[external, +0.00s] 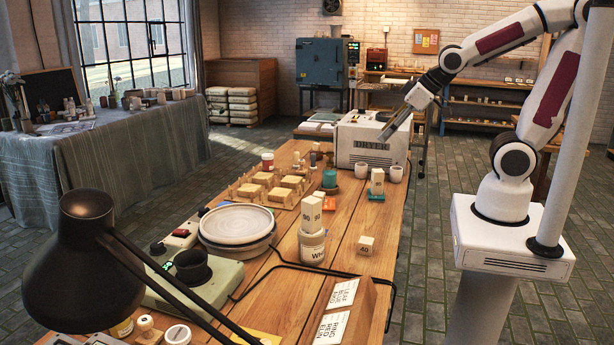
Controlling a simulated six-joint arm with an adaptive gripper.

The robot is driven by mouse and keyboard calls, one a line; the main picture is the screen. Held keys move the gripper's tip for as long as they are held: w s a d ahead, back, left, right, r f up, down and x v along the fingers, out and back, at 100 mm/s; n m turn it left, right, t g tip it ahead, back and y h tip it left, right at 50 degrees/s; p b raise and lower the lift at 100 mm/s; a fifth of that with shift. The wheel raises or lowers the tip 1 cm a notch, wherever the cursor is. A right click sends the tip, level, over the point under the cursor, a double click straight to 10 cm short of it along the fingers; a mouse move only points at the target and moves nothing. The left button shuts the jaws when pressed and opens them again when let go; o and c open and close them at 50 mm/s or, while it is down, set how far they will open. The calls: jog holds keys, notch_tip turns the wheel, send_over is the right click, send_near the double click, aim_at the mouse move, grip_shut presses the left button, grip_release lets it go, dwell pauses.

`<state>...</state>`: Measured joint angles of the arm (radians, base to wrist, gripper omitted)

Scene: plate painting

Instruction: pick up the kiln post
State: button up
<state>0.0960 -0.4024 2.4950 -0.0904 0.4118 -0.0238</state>
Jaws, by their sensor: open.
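Pale numbered blocks that look like kiln posts stand on the wooden table (345,215). A small block marked 40 (366,246) sits alone near the table's right side. A taller marked block (311,214) stands upright on a white jar (312,247). Another pale block (377,177) stands on a small teal and orange stack (376,193). I cannot tell which one the task means. My gripper (388,134) is open, pointing down and left, in front of the dryer in the picture and well above the blocks. Nothing shows between its fingers, though they look small here.
A white dryer (353,148) stands at the table's far end, with two pale cups (396,174) in front. A round plate on a wheel (238,225), wooden racks (273,188) and a black lamp (88,265) occupy the left. A wooden sign holder (347,308) stands at front.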

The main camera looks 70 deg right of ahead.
jog(key=w+d+f+t, duration=0.1)
jog(key=w+d+f, duration=0.2)
jog(key=w+f, duration=0.35)
jog(key=n+t, duration=0.1)
jog(key=t, duration=0.2)
send_near(320, 194)
notch_tip(320, 194, up, 5)
jog(key=w, duration=0.2)
jog(key=shift+t+y, duration=0.6)
jog(key=shift+t, duration=0.3)
jog(key=f, duration=0.2)
jog(key=d+f, duration=0.1)
jog(key=f, duration=0.3)
jog(key=shift+w+d, duration=0.2)
jog(key=shift+d, duration=0.1)
jog(key=shift+s+d+f+m+t, duration=0.1)
jog(key=shift+s+f+m+t, duration=0.15)
jog(key=shift+f, duration=0.25)
jog(key=shift+s+d+f+m+t, duration=0.15)
jog(key=shift+s+f+m, duration=0.1)
jog(key=shift+f, duration=0.2)
jog(key=shift+w+a, duration=0.15)
jog(key=shift+x, duration=1.2)
jog(key=shift+w, duration=0.1)
jog(key=shift+a+x, duration=0.2)
jog(key=shift+x, duration=1.05)
jog(key=shift+a+x, duration=0.2)
jog(key=shift+x, duration=1.05)
jog(key=shift+c, duration=0.3)
